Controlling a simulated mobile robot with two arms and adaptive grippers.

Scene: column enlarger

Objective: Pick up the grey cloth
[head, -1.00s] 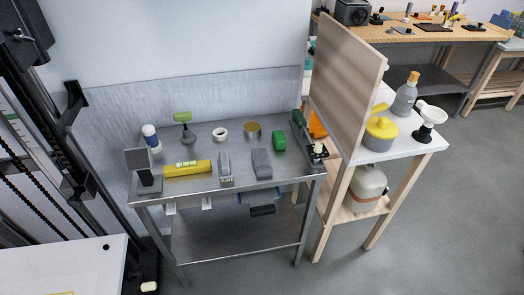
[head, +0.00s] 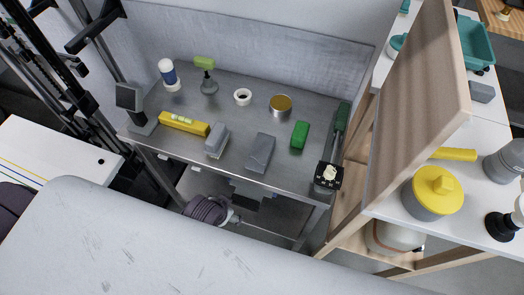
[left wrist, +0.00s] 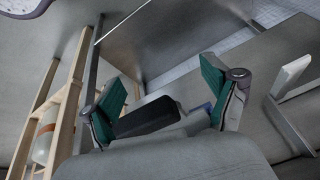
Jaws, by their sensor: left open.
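The grey cloth (head: 260,152) appears to be the flat dark grey folded piece near the front edge of the steel table (head: 240,175). A lighter grey block (head: 217,140) lies just left of it. In the left wrist view my left gripper (left wrist: 160,98) is open, with teal pads spread apart and no cloth between them. A dark object shows beyond the fingers. In the head view my large grey arm link crosses the foreground, and the left fingertips cannot be made out. The cloth is not clearly visible in the left wrist view. My right gripper is not in view.
A yellow level (head: 184,124) lies left of the grey pieces, a green block (head: 299,136) right of them. A tape roll (head: 243,97) and a tin (head: 281,106) stand behind. A tall wooden panel (head: 420,110) rises at the right. A black object (head: 246,204) shows below the tabletop.

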